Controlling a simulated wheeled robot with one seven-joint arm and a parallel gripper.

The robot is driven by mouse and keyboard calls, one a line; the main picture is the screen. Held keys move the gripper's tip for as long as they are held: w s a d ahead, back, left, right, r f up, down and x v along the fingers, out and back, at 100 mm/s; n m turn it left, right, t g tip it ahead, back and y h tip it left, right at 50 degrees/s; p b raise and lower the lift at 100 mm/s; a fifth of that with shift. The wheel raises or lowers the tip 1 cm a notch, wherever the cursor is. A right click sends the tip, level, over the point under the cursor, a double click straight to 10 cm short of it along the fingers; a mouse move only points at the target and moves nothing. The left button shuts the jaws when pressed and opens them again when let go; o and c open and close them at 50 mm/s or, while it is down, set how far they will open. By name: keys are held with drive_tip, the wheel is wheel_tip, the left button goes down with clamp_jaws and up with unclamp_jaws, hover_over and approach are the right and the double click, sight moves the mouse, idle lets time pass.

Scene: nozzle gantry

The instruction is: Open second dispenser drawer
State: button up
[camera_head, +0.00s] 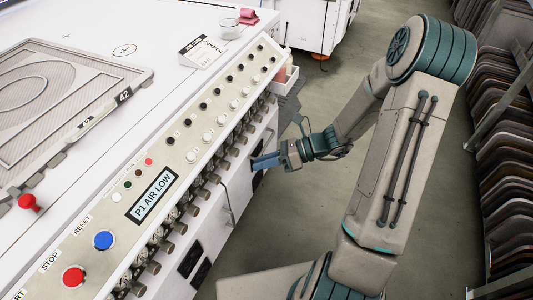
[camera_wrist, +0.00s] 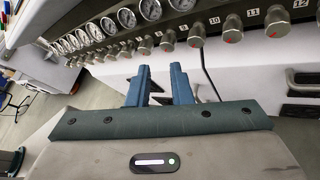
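My gripper (camera_head: 262,161) is beside the white machine's side, below its row of knobs. In the wrist view its two blue fingers (camera_wrist: 160,78) stand apart with a gap between them. No held object shows there. Dark recesses (camera_head: 190,260) show low on the machine's side in the head view, and another dark recess (camera_head: 258,181) is just below my gripper. In the wrist view, dark handle-like openings (camera_wrist: 298,111) are at the right edge. I cannot tell which of these is the second dispenser drawer, nor whether my fingers touch the machine.
A row of metal knobs and gauges (camera_wrist: 152,10) overhangs the side panel near my fingers. A thin dark cable (camera_head: 229,205) hangs down the side. A control panel reads "P1 AIR LOW" (camera_head: 152,195). Open floor (camera_head: 300,215) lies right of the machine; stacked panels (camera_head: 500,140) stand further right.

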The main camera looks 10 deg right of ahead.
drive_tip(key=w+d+f+m+t+y+b, duration=0.1)
drive_tip(key=w+d+f+m+t+b, duration=0.25)
drive_tip(key=f+m, duration=0.25)
drive_tip(key=w+d+f+m+t+b, duration=0.2)
drive_tip(key=w+f+m+t+b, duration=0.1)
drive_tip(key=w+f+m+t, duration=0.25)
drive_tip(key=m+t+h+b, duration=0.45)
drive_tip(key=m+t, duration=0.25)
drive_tip(key=m, duration=0.5)
approach(267, 144)
drive_tip(key=shift+f+b+x, duration=0.15)
drive_tip(key=shift+b+x, duration=0.8)
drive_tip(key=shift+x, duration=1.55)
drive_tip(key=shift+f+b+x, duration=0.15)
drive_tip(key=shift+b+x, duration=0.8)
drive_tip(key=shift+x, duration=1.55)
clamp_jaws()
